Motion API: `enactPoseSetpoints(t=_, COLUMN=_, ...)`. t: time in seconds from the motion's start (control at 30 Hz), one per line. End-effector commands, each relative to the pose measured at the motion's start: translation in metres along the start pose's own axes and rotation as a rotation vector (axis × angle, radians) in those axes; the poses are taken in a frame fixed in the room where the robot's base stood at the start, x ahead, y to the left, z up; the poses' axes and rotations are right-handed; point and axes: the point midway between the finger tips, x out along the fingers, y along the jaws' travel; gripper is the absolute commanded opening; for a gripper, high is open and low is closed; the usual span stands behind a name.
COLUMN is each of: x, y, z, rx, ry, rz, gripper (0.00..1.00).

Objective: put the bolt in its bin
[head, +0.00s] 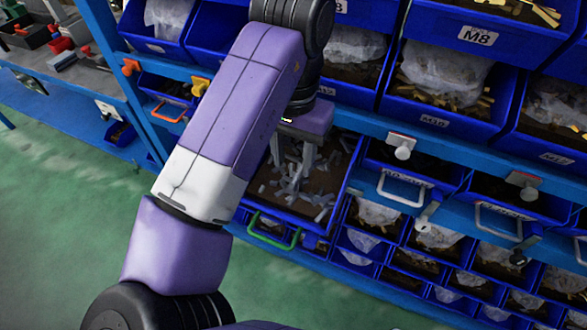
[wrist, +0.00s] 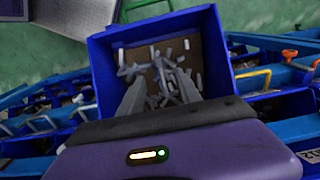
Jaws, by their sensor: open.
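My gripper (head: 292,178) is over an open blue bin (head: 346,188) in the lower rack. Its two grey fingers are apart and point down into the bin. In the wrist view the gripper (wrist: 160,80) shows the same bin (wrist: 223,62) beneath it, with brown lining. Several grey bolts (head: 318,200) lie scattered on the bin floor; they also show in the wrist view (wrist: 188,84). No bolt is clearly held between the fingers. I cannot tell which bolt is the task's one, or whether the fingertips touch any bolts.
Blue bins with plastic bags and brass-coloured parts (head: 440,75) fill the rack above and right. Metal handles (head: 403,190) and a green handle (head: 273,233) stick out in front. A shelf with loose parts (head: 60,55) stands at left. Green floor (head: 70,200) is clear.

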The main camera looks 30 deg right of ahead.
Motion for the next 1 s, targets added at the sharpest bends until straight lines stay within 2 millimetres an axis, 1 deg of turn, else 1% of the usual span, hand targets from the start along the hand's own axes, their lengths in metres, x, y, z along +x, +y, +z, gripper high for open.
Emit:
enactPoseSetpoints(t=0.03, x=-0.013, y=-0.001, z=0.000, rx=0.001, ry=0.000, rz=-0.005, gripper=0.41)
enactPoseSetpoints(t=0.1, x=-0.026, y=-0.001, z=0.000, rx=0.001, ry=0.000, rz=-0.004, gripper=0.41)
enactPoseSetpoints(t=0.2, x=-0.042, y=-0.001, z=0.000, rx=0.000, ry=0.000, rz=-0.004, gripper=0.41)
enactPoseSetpoints(t=0.33, x=-0.054, y=0.000, z=0.000, rx=0.000, ry=0.000, rz=-0.002, gripper=0.41)
enactPoseSetpoints(t=0.5, x=-0.061, y=0.000, z=0.000, rx=0.000, ry=0.000, rz=0.000, gripper=0.41)
enactPoseSetpoints(t=1.0, x=-0.062, y=0.000, z=0.000, rx=0.000, ry=0.000, rz=0.000, gripper=0.41)
